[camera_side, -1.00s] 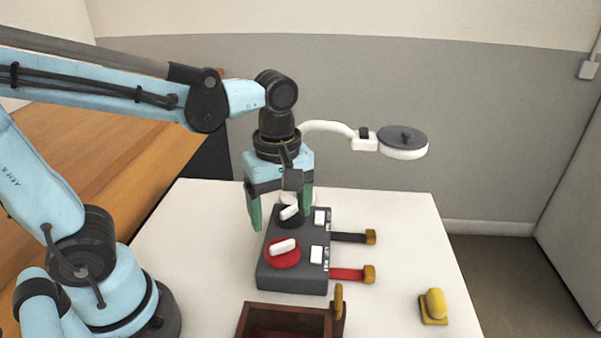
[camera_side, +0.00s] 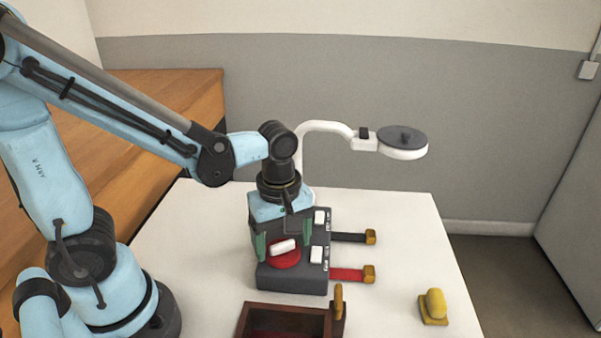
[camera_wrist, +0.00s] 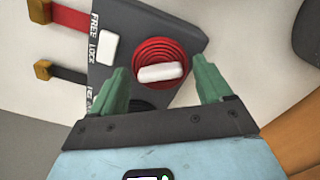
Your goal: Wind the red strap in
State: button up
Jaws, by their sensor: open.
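A dark grey winding box (camera_side: 296,279) stands on the white table. Its red dial with a white bar handle (camera_side: 285,248) is on the nearer half; the red dial also shows in the wrist view (camera_wrist: 162,72). The red strap (camera_side: 346,275) sticks out of the box's right side and ends in a yellow tab (camera_side: 369,274); it shows at top left in the wrist view (camera_wrist: 70,17). A white switch (camera_side: 316,255) sits beside the red dial, by FREE and LOCK lettering. My gripper (camera_side: 282,253) is open, its green fingers apart either side of the red dial's handle; I cannot tell any contact.
A black strap (camera_side: 348,237) with a yellow tab lies behind the red one, with its own switch (camera_side: 320,217). A brown open box (camera_side: 262,307) stands in front. A yellow block (camera_side: 436,305) is at right. A white-armed lamp (camera_side: 402,143) overhangs behind.

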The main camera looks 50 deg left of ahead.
jog(key=c, duration=1)
jog(key=shift+c, duration=0.2)
jog(key=shift+m, duration=0.3)
jog(key=m, duration=1.1)
jog(key=shift+m, duration=0.3)
jog(key=m, duration=0.5)
jog(key=shift+m, duration=0.3)
jog(key=m, duration=0.5)
jog(key=shift+m, duration=0.4)
